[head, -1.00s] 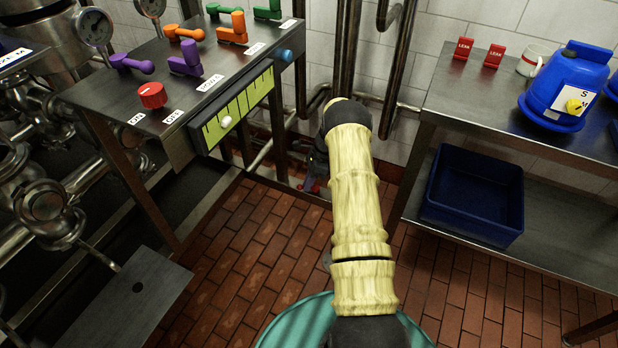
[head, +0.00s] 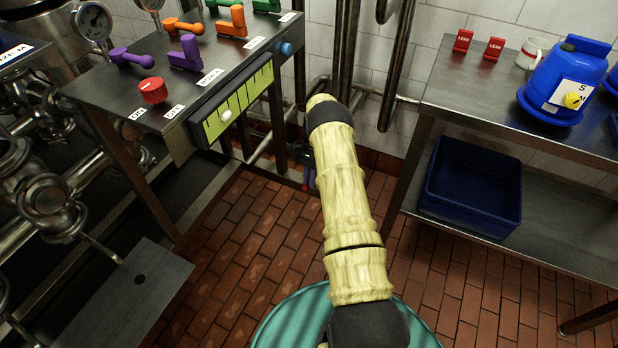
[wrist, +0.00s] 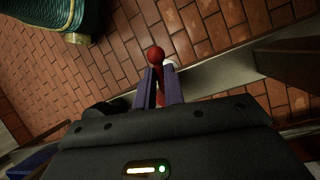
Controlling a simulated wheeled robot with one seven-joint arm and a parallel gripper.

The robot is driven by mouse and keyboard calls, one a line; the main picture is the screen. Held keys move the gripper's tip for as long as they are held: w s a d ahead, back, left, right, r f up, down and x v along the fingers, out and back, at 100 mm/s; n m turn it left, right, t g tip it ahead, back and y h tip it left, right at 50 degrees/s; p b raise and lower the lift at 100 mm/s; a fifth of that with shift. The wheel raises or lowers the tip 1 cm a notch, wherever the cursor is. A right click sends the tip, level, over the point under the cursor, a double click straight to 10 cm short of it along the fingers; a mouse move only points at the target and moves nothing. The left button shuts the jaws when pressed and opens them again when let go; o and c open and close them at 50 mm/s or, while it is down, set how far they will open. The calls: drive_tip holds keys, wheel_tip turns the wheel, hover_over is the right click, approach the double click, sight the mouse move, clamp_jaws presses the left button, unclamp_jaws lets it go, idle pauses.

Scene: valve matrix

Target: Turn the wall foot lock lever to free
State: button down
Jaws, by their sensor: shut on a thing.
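The red wall foot lock lever (wrist: 155,55) has a round knob and shows between my fingers in the wrist view. My gripper (wrist: 162,78) is shut on it, with one dark finger on each side of the shaft and the knob sticking out past the tips. The lever's base is hidden by my gripper. In the head view my gripper (head: 309,172) is low by the wall, left of my yellow-sleeved arm, and largely hidden. Only a little red shows near it, too small to make out.
A steel console (head: 110,90) with purple, orange and green levers stands left. A steel bench (head: 480,105) with a blue container (head: 567,85) is on the right, a dark blue bin (head: 472,190) below. Vertical pipes (head: 345,50) run behind my arm. Brick floor between is open.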

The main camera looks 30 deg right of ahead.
drive_tip(key=shift+d, duration=0.1)
idle(0.4)
drive_tip(key=c, duration=1.5)
unclamp_jaws()
